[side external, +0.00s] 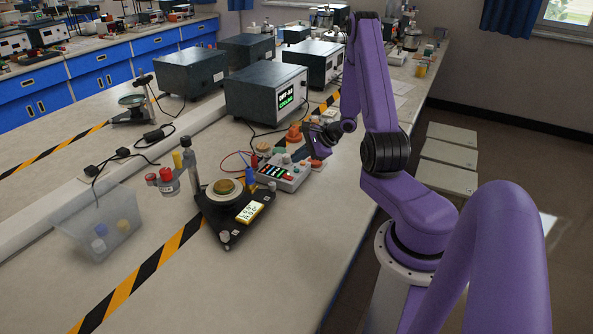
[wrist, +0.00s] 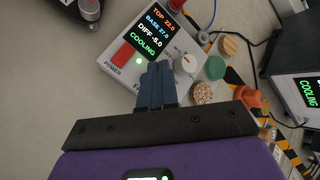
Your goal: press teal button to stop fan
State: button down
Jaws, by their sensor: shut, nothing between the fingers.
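The white control box (side external: 283,176) sits on the bench in the side view. In the wrist view the box (wrist: 150,75) has a lit display (wrist: 152,32) reading TOP 22.0, BASE 27.0, DIFF -5.0, COOLING. It carries a red POWER switch (wrist: 123,54), a lit green lamp and a white knob (wrist: 186,65). My gripper (wrist: 159,68) is shut and empty, its fingertips over the box between the switch and knob. The fingers partly cover a label starting with F. I cannot make out a teal button; that part is hidden. Contact with the box cannot be told.
Green (wrist: 214,67), cork (wrist: 203,93), wooden (wrist: 229,45) and orange pieces stand right of the box. A black-based stand (side external: 232,212) and a clear bin (side external: 97,225) are to the left. A dark instrument (side external: 266,93) reading COOLING stands behind. Cables cross the bench.

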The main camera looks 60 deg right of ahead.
notch_tip(320, 180, up, 4)
jog(key=shift+f, duration=0.1)
dwell(0.4)
dwell(0.4)
